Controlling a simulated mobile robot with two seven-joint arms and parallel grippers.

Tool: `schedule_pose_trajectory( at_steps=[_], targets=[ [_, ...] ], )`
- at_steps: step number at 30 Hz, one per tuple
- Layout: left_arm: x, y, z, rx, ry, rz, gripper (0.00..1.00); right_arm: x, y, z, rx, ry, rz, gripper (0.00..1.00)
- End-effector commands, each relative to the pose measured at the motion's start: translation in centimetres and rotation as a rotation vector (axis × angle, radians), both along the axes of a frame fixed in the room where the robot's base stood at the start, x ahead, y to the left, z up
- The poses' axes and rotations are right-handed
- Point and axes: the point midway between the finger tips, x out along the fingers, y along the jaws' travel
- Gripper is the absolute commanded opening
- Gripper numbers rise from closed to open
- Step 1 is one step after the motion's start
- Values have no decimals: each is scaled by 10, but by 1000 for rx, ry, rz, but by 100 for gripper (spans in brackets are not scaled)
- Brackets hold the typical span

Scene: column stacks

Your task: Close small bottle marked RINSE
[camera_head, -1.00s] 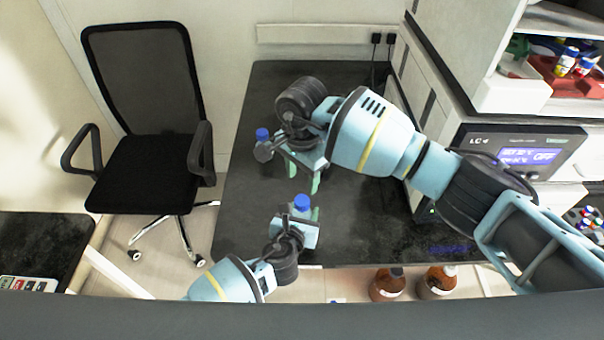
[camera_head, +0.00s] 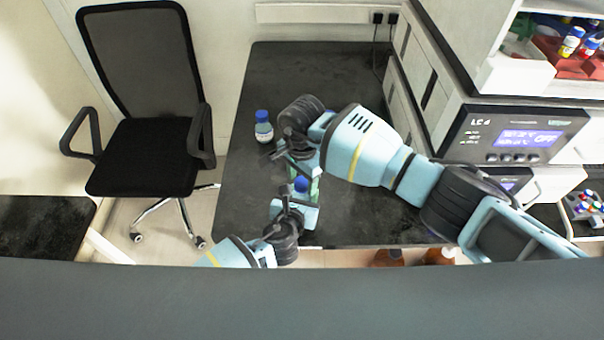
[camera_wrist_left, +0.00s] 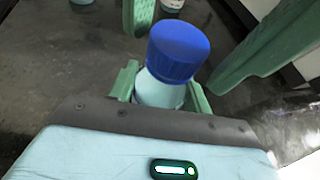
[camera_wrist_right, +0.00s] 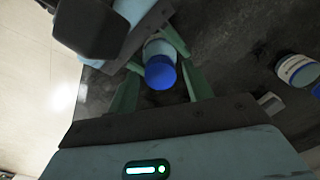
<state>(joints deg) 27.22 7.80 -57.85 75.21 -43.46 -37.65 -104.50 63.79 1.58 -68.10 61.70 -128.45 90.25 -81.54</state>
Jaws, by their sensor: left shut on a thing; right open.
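A small bottle with a blue cap (camera_head: 301,184) is held in my left gripper (camera_head: 299,197). The left wrist view shows its blue cap (camera_wrist_left: 178,48) on top and its pale body (camera_wrist_left: 157,91) between the green fingers. Its label cannot be read. My right gripper (camera_head: 305,176) is open. Its green fingers stand on either side of the capped end in the right wrist view (camera_wrist_right: 160,72), with gaps beside the cap. A second blue-capped bottle (camera_head: 263,128) stands upright on the dark table to the left. Its label is too small to read.
The dark table (camera_head: 350,75) is clear toward the back. An instrument with a lit display (camera_head: 525,138) stands at the right. Brown bottles (camera_head: 440,256) show at the table's front edge. A black chair (camera_head: 150,150) stands at the left.

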Motion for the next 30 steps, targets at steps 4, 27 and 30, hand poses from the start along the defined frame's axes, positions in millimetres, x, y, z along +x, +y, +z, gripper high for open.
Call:
schedule_pose_trajectory(
  at_steps=[4, 27, 30],
  targets=[
    [-1, 1, -2, 1, 3, 1, 0, 0, 0, 0, 1, 1, 0, 51],
    [0, 1, -2, 1, 3, 1, 0, 0, 0, 0, -1, 0, -382, 5],
    [0, 1, -2, 1, 3, 1, 0, 0, 0, 0, -1, 0, -488, 5]
  ],
)
